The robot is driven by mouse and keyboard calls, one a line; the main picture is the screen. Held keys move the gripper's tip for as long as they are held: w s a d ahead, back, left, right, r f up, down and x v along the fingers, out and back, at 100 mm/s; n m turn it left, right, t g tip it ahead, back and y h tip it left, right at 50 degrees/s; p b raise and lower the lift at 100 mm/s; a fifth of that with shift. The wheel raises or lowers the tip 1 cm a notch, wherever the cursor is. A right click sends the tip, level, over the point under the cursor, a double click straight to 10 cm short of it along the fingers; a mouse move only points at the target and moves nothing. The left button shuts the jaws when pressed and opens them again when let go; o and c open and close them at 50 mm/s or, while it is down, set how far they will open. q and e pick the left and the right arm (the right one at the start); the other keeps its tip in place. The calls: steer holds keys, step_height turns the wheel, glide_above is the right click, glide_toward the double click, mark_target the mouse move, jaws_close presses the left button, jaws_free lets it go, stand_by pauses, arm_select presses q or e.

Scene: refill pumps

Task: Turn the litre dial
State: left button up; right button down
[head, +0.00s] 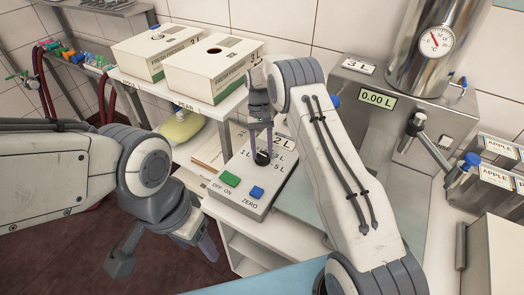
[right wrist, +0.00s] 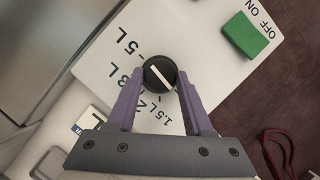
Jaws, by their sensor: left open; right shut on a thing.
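The litre dial (head: 262,157) is a small round black knob on a light grey control panel (head: 240,196). In the right wrist view the dial (right wrist: 160,72) has a white line slanting from upper left to lower right. Printed marks such as 1.5L, 3L and 5L surround it. My right gripper (head: 262,150) points down over the panel. Its two purple fingers (right wrist: 160,85) are shut on the dial's sides. My left gripper (head: 205,246) is open and empty, low at the left, away from the panel. Part of the panel's lettering is hidden behind my right gripper.
A green OFF/ON button (head: 230,179) and a blue ZERO button (head: 257,192) sit at the panel's front. A display (head: 377,99) reads 0.00 L. Cream boxes (head: 212,68) stand on a shelf behind. A steel tank with a gauge (head: 436,40) stands at the back right.

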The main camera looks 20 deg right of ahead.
steer(key=shift+n, duration=0.6)
steer(key=shift+c, duration=1.5)
jaws_free()
steer(key=shift+w+r+b, duration=0.25)
steer(key=shift+r+b, duration=0.05)
steer(key=shift+r, duration=0.15)
steer(key=v, duration=0.9)
steer(key=shift+a+r+b, duration=0.2)
steer(key=shift+b, duration=0.15)
